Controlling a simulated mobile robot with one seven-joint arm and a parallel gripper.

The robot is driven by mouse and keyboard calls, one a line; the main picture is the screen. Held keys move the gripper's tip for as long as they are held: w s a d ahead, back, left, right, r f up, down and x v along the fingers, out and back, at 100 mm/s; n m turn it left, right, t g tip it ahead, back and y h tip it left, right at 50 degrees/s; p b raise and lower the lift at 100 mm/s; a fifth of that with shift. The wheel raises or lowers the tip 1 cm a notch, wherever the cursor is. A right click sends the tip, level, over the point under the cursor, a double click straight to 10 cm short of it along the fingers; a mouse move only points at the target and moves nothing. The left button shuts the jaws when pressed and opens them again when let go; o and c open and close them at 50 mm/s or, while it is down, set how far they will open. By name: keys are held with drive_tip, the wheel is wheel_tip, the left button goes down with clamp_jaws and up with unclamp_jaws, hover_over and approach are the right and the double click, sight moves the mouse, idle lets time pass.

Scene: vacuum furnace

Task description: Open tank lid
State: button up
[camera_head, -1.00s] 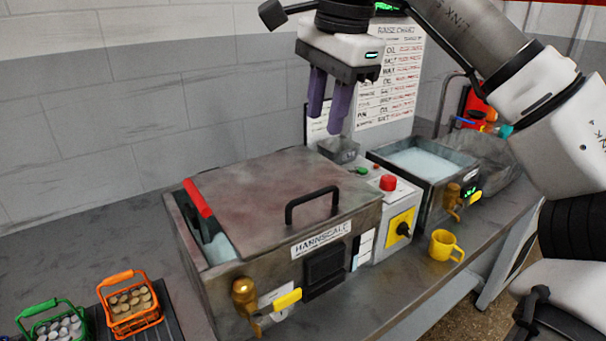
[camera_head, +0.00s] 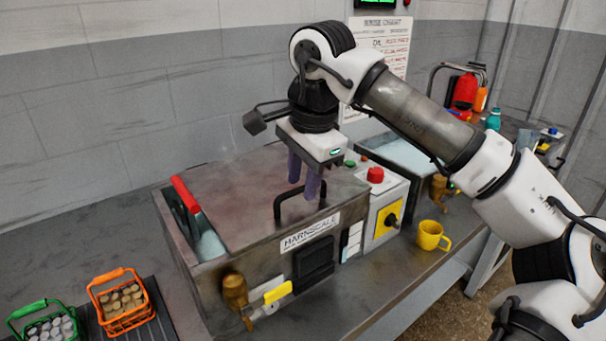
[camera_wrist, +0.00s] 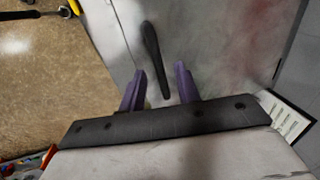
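The tank labelled HARNSCALE stands on the bench with its flat metal lid (camera_head: 240,195) lying over most of its top. A black handle (camera_head: 277,207) stands up from the lid near the front right. My gripper (camera_head: 305,188) points down with two purple fingers, just above and beside the handle's right end. In the wrist view the handle (camera_wrist: 154,62) lies ahead of the fingertips (camera_wrist: 160,70), roughly in line with the gap between them. The fingers are apart with nothing between them. Whether they touch the handle cannot be told.
A red-handled basket (camera_head: 185,195) sits in the tank's open left end. An orange basket (camera_head: 122,303) and a green basket (camera_head: 45,325) stand at lower left. A control box with a red button (camera_head: 375,174), a second tank (camera_head: 408,156) and a yellow mug (camera_head: 431,236) are to the right.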

clamp_jaws()
drive_tip(key=shift+r, duration=0.1)
idle(0.3)
